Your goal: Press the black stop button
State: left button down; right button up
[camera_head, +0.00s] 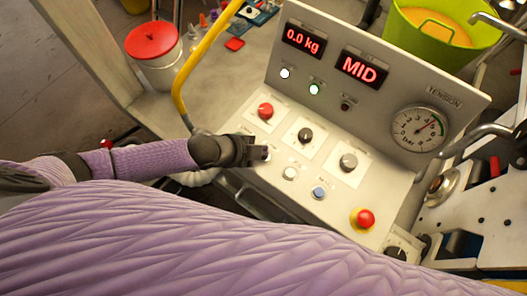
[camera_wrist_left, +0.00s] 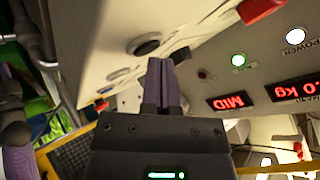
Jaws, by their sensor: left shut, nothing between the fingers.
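The sloped control panel (camera_head: 250,185) fills the middle of the head view. My left gripper (camera_head: 266,153) is over its front left part, fingers shut with nothing between them. It hides the left end of the front button row, so I cannot make out the black stop button there. In the left wrist view the shut fingers (camera_wrist_left: 160,68) point at the panel. A dark round button (camera_wrist_left: 148,47) with a pale ring shows just beside their tips and looks like the stop button. I cannot tell whether they touch. My right gripper is not in view.
A red knob (camera_head: 265,110), a black knob (camera_head: 305,135) and a grey knob (camera_head: 348,162) sit behind the gripper. A white button (camera_head: 290,173), a blue button (camera_head: 319,192) and a red mushroom button (camera_head: 365,218) lie to its right. A yellow pipe (camera_head: 205,50) rises at the left.

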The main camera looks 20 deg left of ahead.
pick_arm(q)
jog(key=shift+f+b, duration=0.3)
jog(key=shift+f, duration=0.05)
dwell(0.4)
jog(key=shift+r+p, duration=0.8)
jog(key=shift+r, duration=0.1)
notch_tip(320, 180, up, 5)
jog(key=p, duration=0.5)
dwell(0.5)
